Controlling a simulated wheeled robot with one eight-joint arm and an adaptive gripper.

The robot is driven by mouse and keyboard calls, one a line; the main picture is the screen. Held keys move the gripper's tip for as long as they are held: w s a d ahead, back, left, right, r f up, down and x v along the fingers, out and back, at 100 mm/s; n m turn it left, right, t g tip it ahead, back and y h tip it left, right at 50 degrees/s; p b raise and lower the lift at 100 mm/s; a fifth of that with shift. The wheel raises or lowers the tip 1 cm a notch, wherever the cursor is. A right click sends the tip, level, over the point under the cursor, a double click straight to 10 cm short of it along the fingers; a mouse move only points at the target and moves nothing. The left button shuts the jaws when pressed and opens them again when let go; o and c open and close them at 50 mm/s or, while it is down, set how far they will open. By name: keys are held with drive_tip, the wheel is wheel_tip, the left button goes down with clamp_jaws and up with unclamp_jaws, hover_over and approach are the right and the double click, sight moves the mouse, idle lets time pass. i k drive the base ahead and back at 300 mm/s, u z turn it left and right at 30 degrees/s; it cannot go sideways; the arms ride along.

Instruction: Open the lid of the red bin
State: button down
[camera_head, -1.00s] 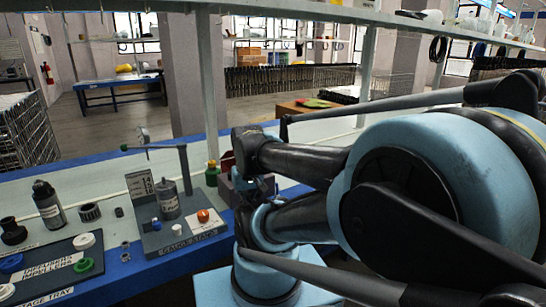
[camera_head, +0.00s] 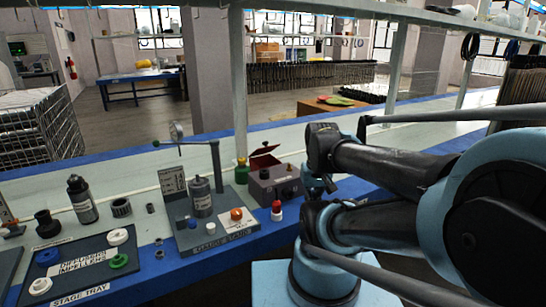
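The bin (camera_head: 262,190) is a small dark, reddish-grey box on the bench, just left of my arm. Its red lid (camera_head: 264,151) shows above the back of the box, raised and tilted. A small dark knob and a brownish piece show at the top of the box. My arm's dark links and light-blue joints fill the right side, and the nearest link stands close to the bin's right side. I cannot make out my gripper's fingers in this view. Whether anything touches the lid cannot be seen.
A gauge stand (camera_head: 212,231) with a grey cylinder is left of the bin. A green bottle (camera_head: 241,172) stands beside the bin, and a red-and-white bottle (camera_head: 277,211) in front. A stage tray (camera_head: 90,285) with caps lies at lower left. A shelf post (camera_head: 238,90) rises behind.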

sight(267, 149)
drive_tip(key=u, duration=0.05)
drive_tip(key=k, duration=1.45)
drive_tip(key=u, duration=1.05)
drive_tip(key=i, duration=1)
drive_tip(key=z, duration=0.05)
